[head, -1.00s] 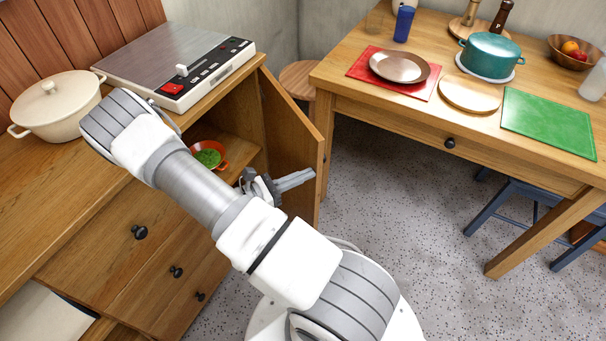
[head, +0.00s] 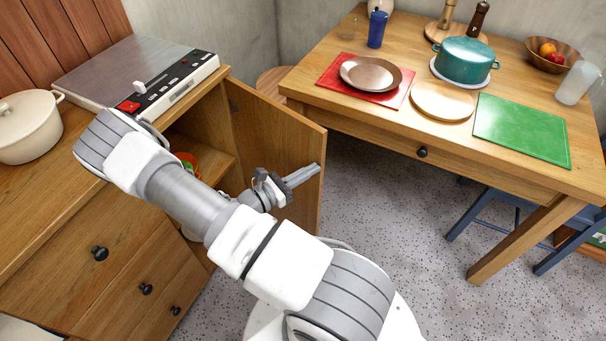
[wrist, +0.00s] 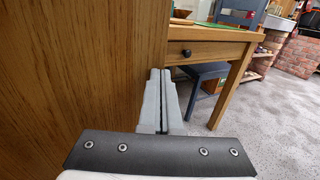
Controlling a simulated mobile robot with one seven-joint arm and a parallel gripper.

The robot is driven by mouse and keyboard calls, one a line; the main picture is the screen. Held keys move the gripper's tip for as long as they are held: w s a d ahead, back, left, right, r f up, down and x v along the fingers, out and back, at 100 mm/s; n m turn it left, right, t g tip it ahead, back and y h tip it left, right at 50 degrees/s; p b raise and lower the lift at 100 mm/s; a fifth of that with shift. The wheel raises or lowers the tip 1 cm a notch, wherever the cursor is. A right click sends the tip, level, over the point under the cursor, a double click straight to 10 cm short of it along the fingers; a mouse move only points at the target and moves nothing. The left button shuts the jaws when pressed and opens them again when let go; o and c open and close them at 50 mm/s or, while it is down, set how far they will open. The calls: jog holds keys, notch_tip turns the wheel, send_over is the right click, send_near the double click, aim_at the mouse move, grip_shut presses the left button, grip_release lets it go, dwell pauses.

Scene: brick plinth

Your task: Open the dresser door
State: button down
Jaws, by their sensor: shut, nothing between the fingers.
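The dresser (head: 110,255) stands at the left, and its wooden door (head: 270,140) is swung well open on its right side. The door's inner face shows in the head view, and a wooden face of the door (wrist: 70,70) fills the left of the wrist view. My gripper (head: 312,170) is shut and empty, close beside the door's inner face near its free edge. In the wrist view my gripper (wrist: 163,75) has its fingers together, right by the door edge; whether they touch it I cannot tell. A red bowl (head: 187,160) inside the dresser is partly hidden by my arm.
A wooden table (head: 400,120) with a teal pot (head: 465,60), plates and a green board (head: 521,128) stands at the right. A stool (head: 272,82) is behind the door. A blue chair (head: 490,225) is under the table. Speckled floor (head: 390,230) lies clear between.

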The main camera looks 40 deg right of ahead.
jog(key=w+d, duration=0.4)
jog(key=d, duration=1.2)
jog(key=shift+b, duration=0.45)
jog(key=shift+a, duration=0.15)
